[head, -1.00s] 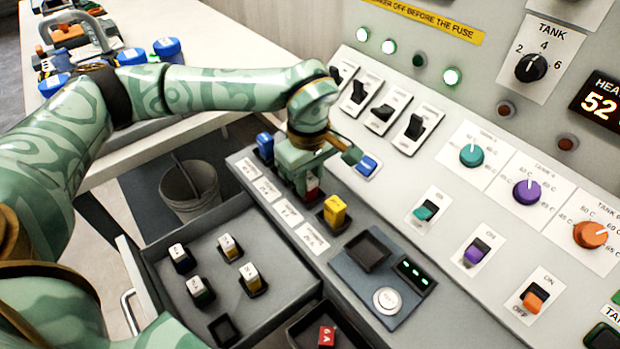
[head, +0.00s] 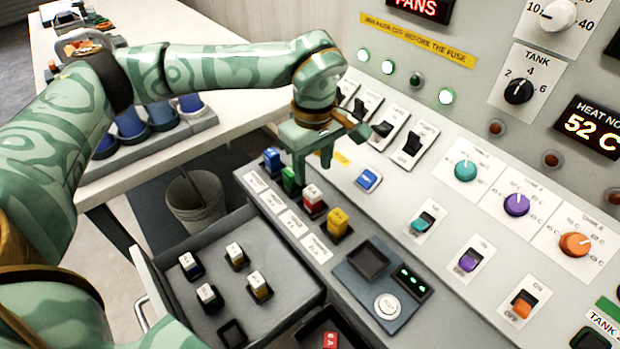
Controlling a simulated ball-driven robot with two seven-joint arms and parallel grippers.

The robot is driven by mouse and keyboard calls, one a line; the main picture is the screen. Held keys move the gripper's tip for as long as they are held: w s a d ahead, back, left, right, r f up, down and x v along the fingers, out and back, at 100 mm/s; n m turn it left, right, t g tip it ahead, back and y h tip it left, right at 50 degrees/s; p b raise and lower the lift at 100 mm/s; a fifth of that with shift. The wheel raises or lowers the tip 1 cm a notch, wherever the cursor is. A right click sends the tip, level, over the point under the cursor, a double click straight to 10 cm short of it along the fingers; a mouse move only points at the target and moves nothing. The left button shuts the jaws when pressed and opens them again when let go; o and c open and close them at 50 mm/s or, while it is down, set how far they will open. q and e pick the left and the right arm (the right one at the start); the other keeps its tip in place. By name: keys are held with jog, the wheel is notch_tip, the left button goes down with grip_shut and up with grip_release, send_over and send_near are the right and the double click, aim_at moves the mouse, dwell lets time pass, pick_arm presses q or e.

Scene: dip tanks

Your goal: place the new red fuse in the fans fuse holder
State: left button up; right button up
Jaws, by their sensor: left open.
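A red fuse (head: 313,203) stands upright in the row of fuse holders, between a green fuse (head: 290,181) and a yellow fuse (head: 337,223). A blue fuse (head: 272,160) is at the far end of the row. My left gripper (head: 312,165) is open and empty, above and slightly behind the red and green fuses, apart from the red one. Another red fuse (head: 330,341) lies in a small bin at the bottom edge, partly cut off. The holder labels are too small to read. My right gripper is out of view.
An open drawer (head: 204,322) holds several white-topped fuses and an empty slot (head: 232,333). A tester panel (head: 358,286) with several green lights is beside the row. Rocker switches (head: 411,143) rise behind my gripper. A bucket (head: 195,205) stands on the floor.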

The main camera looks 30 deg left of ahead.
aim_at(313, 192)
pick_arm(q)
notch_tip(313, 192, up, 4)
jog(key=shift+r+p, duration=0.1)
jog(key=shift+p, duration=0.4)
